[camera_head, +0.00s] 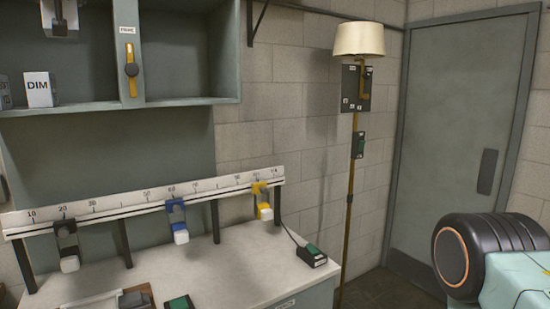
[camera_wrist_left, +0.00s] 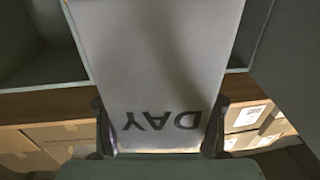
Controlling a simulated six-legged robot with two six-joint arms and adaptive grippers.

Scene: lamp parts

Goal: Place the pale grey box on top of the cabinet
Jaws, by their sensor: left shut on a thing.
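A pale grey box (camera_wrist_left: 165,60) marked "DAY" fills the middle of the left wrist view, its lettering upside down there. My left gripper (camera_wrist_left: 160,103) is shut on it, with one dark finger at each side. A grey-green wall cabinet (camera_head: 190,102) with open compartments is at the upper left of the head view. Its top is outside the frame. My right gripper is in neither view.
A white box (camera_head: 40,88) marked "DIM" stands in the cabinet's left compartment. Below is a workbench (camera_head: 235,262) with a numbered rail (camera_head: 140,202). A floor lamp (camera_head: 358,40) stands right of it, near a door (camera_head: 455,130). Labelled cartons (camera_wrist_left: 245,115) show in the wrist view.

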